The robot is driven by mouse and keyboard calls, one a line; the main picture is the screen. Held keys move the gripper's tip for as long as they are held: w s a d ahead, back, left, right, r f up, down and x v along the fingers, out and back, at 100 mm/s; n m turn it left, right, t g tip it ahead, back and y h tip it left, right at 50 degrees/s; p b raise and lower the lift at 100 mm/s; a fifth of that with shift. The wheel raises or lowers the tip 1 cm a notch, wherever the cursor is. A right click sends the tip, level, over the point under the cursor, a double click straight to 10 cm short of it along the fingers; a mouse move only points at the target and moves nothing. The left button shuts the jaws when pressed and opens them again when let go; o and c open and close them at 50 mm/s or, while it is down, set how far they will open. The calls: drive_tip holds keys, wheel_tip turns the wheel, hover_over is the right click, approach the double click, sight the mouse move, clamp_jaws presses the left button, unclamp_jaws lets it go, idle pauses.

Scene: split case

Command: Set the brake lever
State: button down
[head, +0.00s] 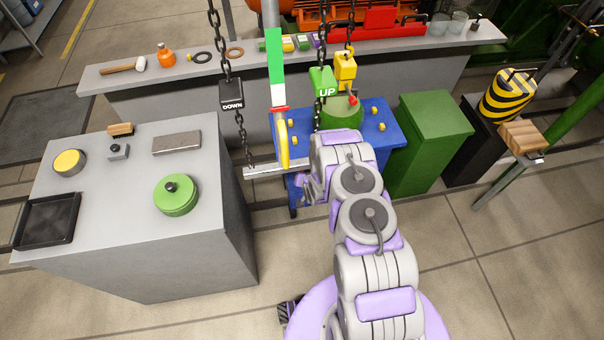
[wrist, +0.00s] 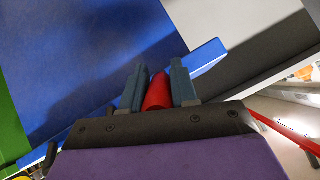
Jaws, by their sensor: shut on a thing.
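In the wrist view, my gripper (wrist: 157,86) has its two dark teal fingers closed on a red rounded grip (wrist: 158,93), which looks like the handle of the brake lever. Only the part between the fingers shows; the rest of the lever is hidden behind the gripper body. The grip is beside the blue cart (wrist: 90,60), whose blue face fills much of this view. In the head view, my gripper (head: 306,190) is low at the left side of the blue cart (head: 368,122), mostly behind my arm. The lever cannot be made out there.
A grey table (head: 115,200) with a green lidded pot (head: 177,195) and a black tray (head: 47,220) stands left. Chains with a DOWN block (head: 231,93) and an UP block (head: 323,82) hang near my arm. A green box (head: 430,140) stands right of the cart.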

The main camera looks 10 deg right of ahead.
drive_tip(key=shift+r+g, duration=0.1)
drive_tip(key=shift+g, duration=0.5)
drive_tip(key=c, duration=1.2)
unclamp_jaws()
drive_tip(key=shift+o, duration=1.2)
drive_tip(key=shift+r, duration=0.1)
drive_tip(key=shift+s+r+p, duration=0.3)
drive_tip(key=shift+r+p, duration=0.1)
drive_tip(key=shift+r, duration=0.1)
drive_tip(key=p+v, duration=0.2)
drive_tip(key=v, duration=1.4)
drive_tip(key=shift+s+f+p, duration=0.2)
drive_tip(key=shift+s+p, duration=0.05)
drive_tip(key=shift+p, duration=0.05)
